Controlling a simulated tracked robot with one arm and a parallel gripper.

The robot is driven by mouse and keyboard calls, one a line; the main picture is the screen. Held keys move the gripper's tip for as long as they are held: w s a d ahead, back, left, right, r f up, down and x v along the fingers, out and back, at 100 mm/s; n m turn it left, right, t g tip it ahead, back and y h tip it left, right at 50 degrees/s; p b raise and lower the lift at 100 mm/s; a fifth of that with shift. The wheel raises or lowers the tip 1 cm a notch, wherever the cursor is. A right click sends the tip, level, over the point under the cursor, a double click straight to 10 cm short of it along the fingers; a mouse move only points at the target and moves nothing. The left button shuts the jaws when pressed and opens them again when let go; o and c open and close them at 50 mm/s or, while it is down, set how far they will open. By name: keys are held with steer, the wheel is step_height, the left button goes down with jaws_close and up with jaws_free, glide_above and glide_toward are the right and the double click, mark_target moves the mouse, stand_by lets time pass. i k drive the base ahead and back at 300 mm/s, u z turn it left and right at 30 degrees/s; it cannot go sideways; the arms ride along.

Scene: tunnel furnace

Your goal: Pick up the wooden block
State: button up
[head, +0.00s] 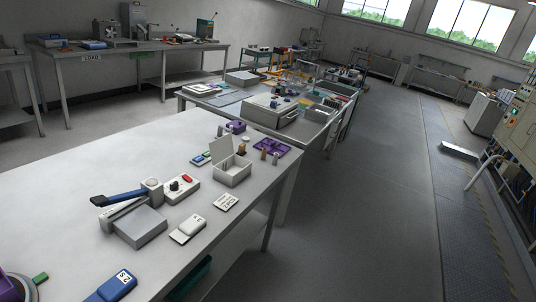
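I cannot make out a wooden block for certain. A few small brown upright pieces stand on the near table (85,195) by its far right corner. One brown piece (263,154) is in front of a purple tray, another (275,158) is just right of it, and a tan one (241,149) is behind the open grey box. They are too small to tell whether any is a wooden block. My gripper is not in view.
The near table also holds an open grey box (233,174), a purple tray (272,146), a device with a dark blue lever (125,195), a white box with a red button (180,189) and a blue device (118,285). A cluttered second table stands behind. The right aisle (375,200) is clear.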

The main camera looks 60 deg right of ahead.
mark_target(242, 147)
steer(key=z, duration=1.45)
steer(key=k, duration=0.65)
steer(key=u, duration=0.55)
steer(key=i, duration=1.1)
steer(key=z, duration=0.3)
